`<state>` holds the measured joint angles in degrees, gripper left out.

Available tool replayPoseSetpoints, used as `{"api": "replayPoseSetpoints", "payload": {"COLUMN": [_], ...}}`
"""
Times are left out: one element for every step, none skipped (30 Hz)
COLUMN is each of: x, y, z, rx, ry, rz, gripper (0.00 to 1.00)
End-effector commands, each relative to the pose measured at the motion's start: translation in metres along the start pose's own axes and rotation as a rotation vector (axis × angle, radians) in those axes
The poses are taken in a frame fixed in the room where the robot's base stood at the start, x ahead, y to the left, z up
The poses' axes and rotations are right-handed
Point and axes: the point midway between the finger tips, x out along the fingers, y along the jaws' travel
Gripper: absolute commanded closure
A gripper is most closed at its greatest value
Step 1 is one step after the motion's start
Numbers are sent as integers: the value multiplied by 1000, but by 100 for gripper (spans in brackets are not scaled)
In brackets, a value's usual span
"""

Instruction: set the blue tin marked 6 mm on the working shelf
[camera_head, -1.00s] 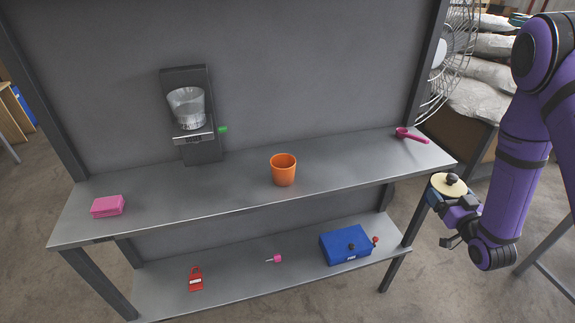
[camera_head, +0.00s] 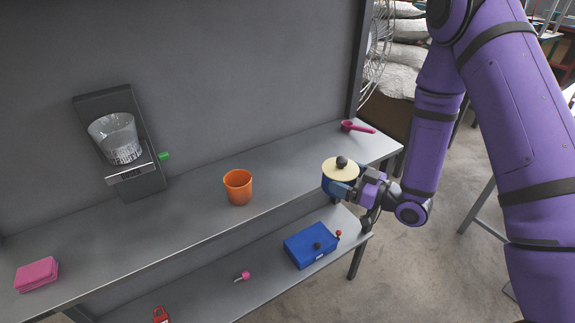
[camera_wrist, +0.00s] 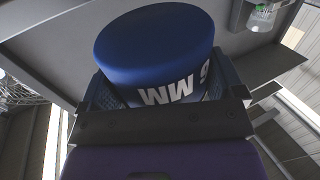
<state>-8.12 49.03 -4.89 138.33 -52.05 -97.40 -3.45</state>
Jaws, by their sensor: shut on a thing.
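The blue tin (camera_head: 327,182) has a cream lid with a black knob. My gripper (camera_head: 350,187) is shut on it and holds it upright. In the wrist view the tin (camera_wrist: 155,45) sits between the fingers (camera_wrist: 160,95), and its white marking, upside down there, reads 6 MM. In the head view the tin overlaps the front edge of the upper grey shelf (camera_head: 295,165), near its right end. I cannot tell whether any of it is over the shelf; no contact shows.
An orange cup (camera_head: 238,188), a pink scoop (camera_head: 357,127), a pink box (camera_head: 37,274) and a dispenser (camera_head: 125,150) are on or above the upper shelf. Bare shelf lies between cup and scoop. The lower shelf holds a blue case (camera_head: 308,243) and a small pink item (camera_head: 243,277).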

Motion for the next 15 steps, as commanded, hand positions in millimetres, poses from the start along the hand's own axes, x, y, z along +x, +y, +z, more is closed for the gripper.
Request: {"api": "replayPoseSetpoints", "payload": {"x": [13, 20, 29, 36, 43, 52, 59, 65, 73, 79, 83, 88, 92, 95, 97], "y": [-1, -1, -1, -1, -1, -1, -1, -1, -1, -1, -1, 0, 0, 0, 0], "z": [0, 0, -1, 0, 0, 0, -1, 0, 0, 0, 0, 0, 0, 0, 0], "rx": [-3, -3, -2, -2, -3, -2, -1, -2, -2, -2, -1, 0, -1, -1, -1], "ry": [1, 1, 2, 2, 2, 2, 3, 2, 1, 2, 2, 2, 1, 1, 0], "rz": [-4, -6, -4, -5, -4, -4, -4, -4, -3, -3, -2, -1, -1, 0, 0], "gripper": [37, 37, 37, 37, 37, 37, 37, 37, 37, 37, 37, 37, 37, 37, 37]}}
